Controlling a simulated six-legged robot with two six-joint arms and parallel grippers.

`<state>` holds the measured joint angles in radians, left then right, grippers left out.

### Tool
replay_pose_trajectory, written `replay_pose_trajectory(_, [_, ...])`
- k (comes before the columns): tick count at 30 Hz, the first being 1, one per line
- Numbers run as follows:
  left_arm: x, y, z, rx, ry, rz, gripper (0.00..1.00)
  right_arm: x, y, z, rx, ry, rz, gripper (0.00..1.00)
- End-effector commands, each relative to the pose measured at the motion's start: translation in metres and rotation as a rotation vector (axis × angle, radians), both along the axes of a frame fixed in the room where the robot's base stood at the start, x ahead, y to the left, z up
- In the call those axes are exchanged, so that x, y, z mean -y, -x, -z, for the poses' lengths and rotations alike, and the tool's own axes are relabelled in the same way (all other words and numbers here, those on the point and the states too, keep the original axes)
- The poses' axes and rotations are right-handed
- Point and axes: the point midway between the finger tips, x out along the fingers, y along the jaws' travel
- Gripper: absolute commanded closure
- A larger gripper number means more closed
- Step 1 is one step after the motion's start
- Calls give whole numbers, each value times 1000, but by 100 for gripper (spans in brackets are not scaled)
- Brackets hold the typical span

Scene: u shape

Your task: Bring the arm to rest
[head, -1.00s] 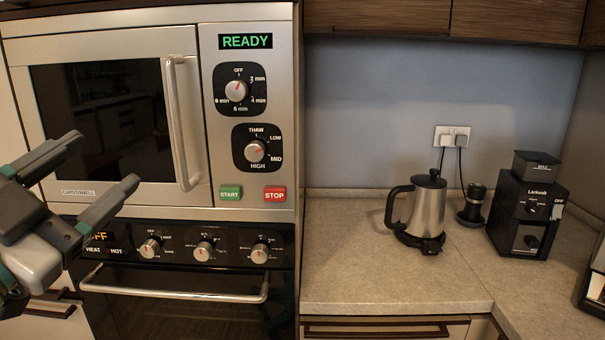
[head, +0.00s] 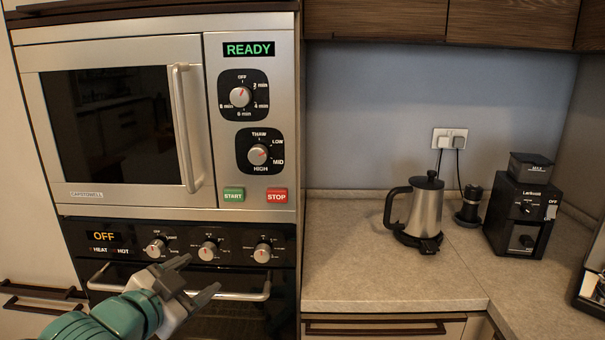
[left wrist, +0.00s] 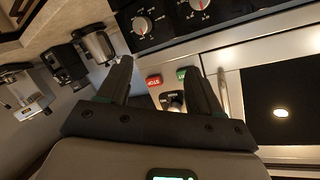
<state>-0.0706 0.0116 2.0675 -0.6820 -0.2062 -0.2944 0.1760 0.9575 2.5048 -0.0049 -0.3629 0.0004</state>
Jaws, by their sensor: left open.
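My left gripper (head: 196,277) is in the lower left of the head view, in front of the oven below the microwave. Its two fingers are apart and nothing shows between them. In the left wrist view the open gripper fingers (left wrist: 157,95) point toward the microwave's panel, with the red STOP button (left wrist: 154,80) and green START button (left wrist: 181,73) beyond them. My right gripper is not in view.
The microwave (head: 120,200) is closed and reads READY. The oven handle (head: 235,296) lies close behind my left gripper. A kettle (head: 428,210) and a coffee grinder (head: 520,205) stand on the counter (head: 390,280) to the right.

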Motion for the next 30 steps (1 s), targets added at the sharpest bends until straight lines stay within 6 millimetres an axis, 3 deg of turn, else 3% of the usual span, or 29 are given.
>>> replay_pose_trajectory(1, [4, -6, 45, -104, 17, -1, 35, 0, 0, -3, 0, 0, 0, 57])
replay_pose_trajectory(3, [10, -7, 105, -241, 52, -8, 35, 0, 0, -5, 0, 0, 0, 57])
replay_pose_trajectory(8, [24, 21, 237, -565, 157, -52, 35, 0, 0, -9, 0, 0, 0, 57])
replay_pose_trajectory(11, [35, 59, 312, -775, 233, -104, 35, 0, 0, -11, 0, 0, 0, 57])
replay_pose_trajectory(12, [39, 78, 340, -861, 265, -132, 35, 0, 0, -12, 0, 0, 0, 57])
replay_pose_trajectory(15, [51, 134, 399, -1075, 342, -216, 35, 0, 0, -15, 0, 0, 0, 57])
replay_pose_trajectory(18, [61, 192, 438, -1262, 409, -319, 35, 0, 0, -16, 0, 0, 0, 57])
replay_pose_trajectory(21, [69, 238, 459, -1399, 461, -429, 35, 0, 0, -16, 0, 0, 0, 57])
replay_pose_trajectory(23, [71, 258, 463, -1454, 492, -508, 35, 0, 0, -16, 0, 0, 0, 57])
replay_pose_trajectory(27, [65, 261, 462, -1456, 571, -652, 35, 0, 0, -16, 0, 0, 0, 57])
replay_pose_trajectory(30, [65, 260, 462, -1456, 578, -658, 35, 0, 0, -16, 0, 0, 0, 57])
